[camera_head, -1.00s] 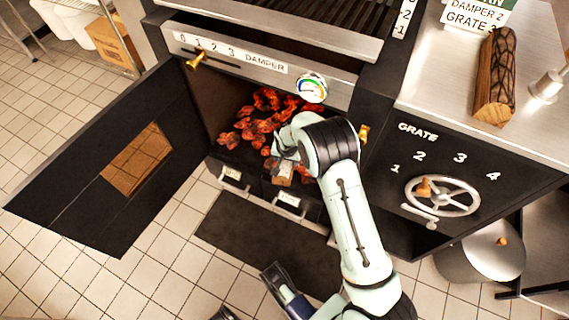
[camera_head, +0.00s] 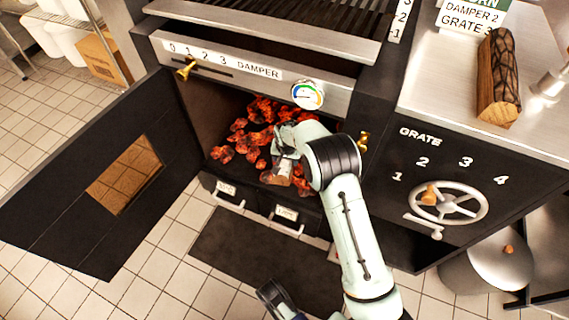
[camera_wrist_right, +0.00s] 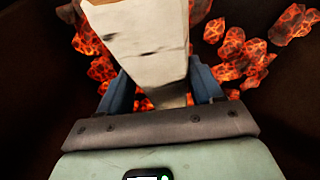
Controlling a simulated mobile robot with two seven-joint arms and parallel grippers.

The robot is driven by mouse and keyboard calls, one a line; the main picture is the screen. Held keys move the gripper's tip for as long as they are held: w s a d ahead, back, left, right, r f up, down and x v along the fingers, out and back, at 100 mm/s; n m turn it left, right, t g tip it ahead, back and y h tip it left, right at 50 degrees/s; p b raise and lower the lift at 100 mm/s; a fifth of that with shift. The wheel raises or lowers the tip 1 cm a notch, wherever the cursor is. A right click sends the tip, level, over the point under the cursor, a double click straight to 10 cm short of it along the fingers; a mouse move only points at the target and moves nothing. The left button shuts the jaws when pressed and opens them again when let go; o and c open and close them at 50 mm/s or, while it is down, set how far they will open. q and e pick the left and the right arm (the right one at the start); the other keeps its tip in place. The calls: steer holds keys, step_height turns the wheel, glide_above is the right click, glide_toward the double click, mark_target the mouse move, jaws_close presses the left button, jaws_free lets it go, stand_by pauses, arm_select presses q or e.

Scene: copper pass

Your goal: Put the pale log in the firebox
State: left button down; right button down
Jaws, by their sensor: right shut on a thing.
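The pale log (camera_wrist_right: 140,45) is a whitish, split piece with dark marks. My right gripper (camera_wrist_right: 160,88) is shut on it, with a blue finger on each side. In the head view, my right gripper (camera_head: 284,160) is inside the open mouth of the firebox (camera_head: 208,105), over its front part. The log is mostly hidden there. Glowing red coals (camera_head: 262,110) lie in the firebox, below and around the log; I cannot tell whether it touches them. Part of my left gripper (camera_head: 277,298) shows at the bottom edge, away from the firebox.
The firebox door (camera_head: 70,215) stands wide open at left. A dark log (camera_head: 498,75) lies on the steel counter (camera_head: 425,85) at right. A brass damper knob (camera_head: 186,69), a gauge (camera_head: 307,94) and a grate wheel (camera_head: 470,205) are on the front. A dark mat (camera_head: 250,255) lies below.

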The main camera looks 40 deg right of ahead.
arm_select(q)
steer(key=shift+s+f, duration=0.1)
steer(key=shift+s, duration=0.2)
arm_select(e)
steer(key=shift+w+d+f, duration=0.2)
steer(key=shift+w+d, duration=0.55)
steer(key=shift+d, duration=0.25)
steer(key=shift+w+d+f, duration=0.25)
steer(key=shift+w+d, duration=0.5)
steer(key=shift+d, duration=0.25)
steer(key=shift+w+d+f, duration=0.2)
steer(key=shift+w+d, duration=0.55)
steer(key=shift+d, duration=0.25)
